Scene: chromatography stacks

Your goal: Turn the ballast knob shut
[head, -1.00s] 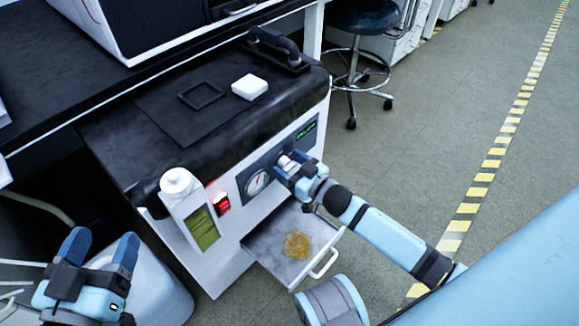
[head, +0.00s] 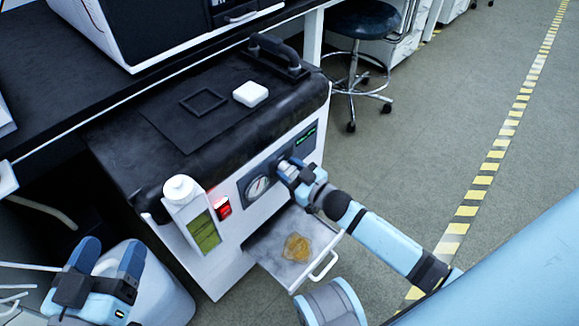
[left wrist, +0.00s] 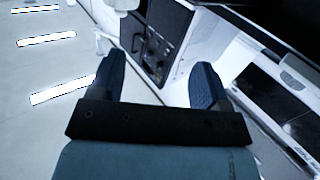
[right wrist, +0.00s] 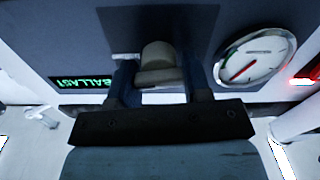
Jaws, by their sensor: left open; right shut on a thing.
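The ballast knob (right wrist: 158,62) is a pale round knob on the dark front panel of the pump (head: 232,205). My right gripper (right wrist: 158,95) is shut on the knob, one finger on each side. In the head view my right gripper (head: 290,168) hides most of the knob. A green "BALLAST" display (right wrist: 80,82) is beside it in the right wrist view. My left gripper (head: 106,260) is open and empty, at the lower left, away from the pump.
A round gauge (head: 257,187) and a lit red switch (head: 222,208) are on the pump front. An open drip tray (head: 270,246) with an amber puddle (head: 297,247) sticks out below. A stool (head: 358,50) stands behind.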

